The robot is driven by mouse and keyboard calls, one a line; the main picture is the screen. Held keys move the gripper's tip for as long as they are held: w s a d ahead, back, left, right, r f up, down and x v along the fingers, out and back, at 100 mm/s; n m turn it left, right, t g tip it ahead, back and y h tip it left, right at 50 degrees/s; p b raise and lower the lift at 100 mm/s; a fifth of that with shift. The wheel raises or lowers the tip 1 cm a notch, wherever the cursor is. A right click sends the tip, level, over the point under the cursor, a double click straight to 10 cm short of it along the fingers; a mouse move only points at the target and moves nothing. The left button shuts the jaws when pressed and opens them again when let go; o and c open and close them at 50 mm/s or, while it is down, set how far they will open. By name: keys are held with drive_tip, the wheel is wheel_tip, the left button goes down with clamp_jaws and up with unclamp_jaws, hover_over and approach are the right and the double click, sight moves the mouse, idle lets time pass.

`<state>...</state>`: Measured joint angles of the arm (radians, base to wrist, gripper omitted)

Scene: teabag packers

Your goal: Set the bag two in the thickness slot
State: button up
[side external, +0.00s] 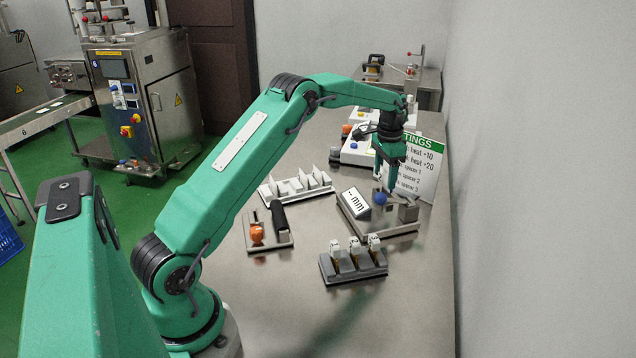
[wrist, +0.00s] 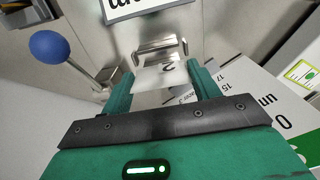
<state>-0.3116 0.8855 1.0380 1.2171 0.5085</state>
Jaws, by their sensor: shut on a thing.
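My gripper (side external: 391,180) is over the thickness gauge (side external: 400,229), a metal plate with a tilted "mm" display and a blue-ball lever, at the right of the bench. In the wrist view my gripper (wrist: 163,88) has its green fingers on either side of a pale bag marked 2 (wrist: 165,74), and is shut on it. The bag's far edge meets the metal thickness slot (wrist: 160,48); I cannot tell how deep it sits. The blue ball (wrist: 48,45) stands left of the fingers. The bag cannot be made out in the side view.
A dark rack (side external: 353,268) with several white-topped items stands in front of the gauge. A white slotted rack (side external: 296,187) and a small board with an orange part (side external: 266,238) lie to the left. A settings sign (side external: 422,168) stands behind. The bench front is clear.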

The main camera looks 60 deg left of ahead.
sight(384, 185)
drive_tip(key=shift+f, duration=2)
drive_tip(key=shift+f, duration=0.15)
drive_tip(key=o, duration=0.9)
wheel_tip(384, 185, up, 11)
drive_tip(key=shift+r, duration=0.7)
